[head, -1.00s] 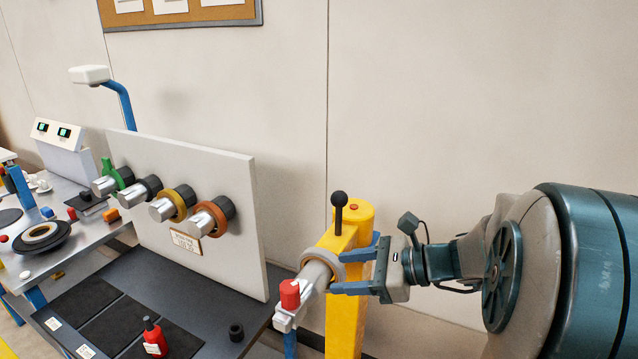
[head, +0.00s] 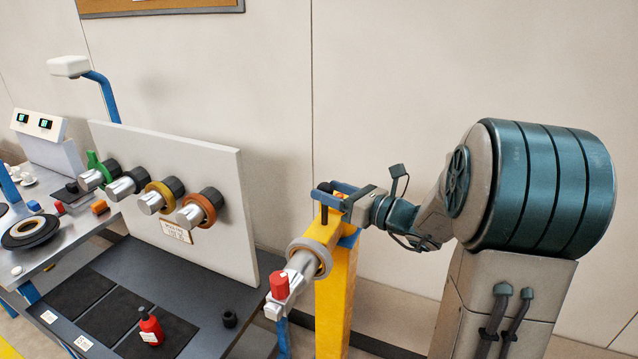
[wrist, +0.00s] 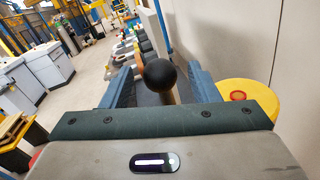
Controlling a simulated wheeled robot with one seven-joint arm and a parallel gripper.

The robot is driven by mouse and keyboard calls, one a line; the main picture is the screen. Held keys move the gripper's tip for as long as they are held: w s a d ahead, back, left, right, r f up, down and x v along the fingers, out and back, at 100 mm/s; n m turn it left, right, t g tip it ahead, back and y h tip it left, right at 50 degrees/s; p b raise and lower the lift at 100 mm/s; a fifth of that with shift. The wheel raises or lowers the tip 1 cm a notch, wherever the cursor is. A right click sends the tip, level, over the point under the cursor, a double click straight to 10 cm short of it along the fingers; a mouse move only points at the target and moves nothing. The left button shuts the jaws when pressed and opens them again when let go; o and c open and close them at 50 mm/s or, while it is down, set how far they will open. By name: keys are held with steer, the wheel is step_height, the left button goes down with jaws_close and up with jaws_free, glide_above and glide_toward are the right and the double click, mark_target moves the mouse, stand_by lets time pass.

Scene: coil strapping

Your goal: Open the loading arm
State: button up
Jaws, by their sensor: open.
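A lever with a black ball knob (head: 325,187) stands up from the head. My gripper (head: 334,199) is at the lever with its blue fingers open. In the wrist view the black ball (wrist: 160,75) and its stem are between the two fingers, with gaps visible at the sides.
Left of the post stands a white panel (head: 170,205) with several ringed spindles, on a dark bench (head: 205,338). The wall is close behind the post.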

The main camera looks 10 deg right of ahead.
mark_target(319, 187)
steer(key=shift+x, duration=1.8)
jaws_close()
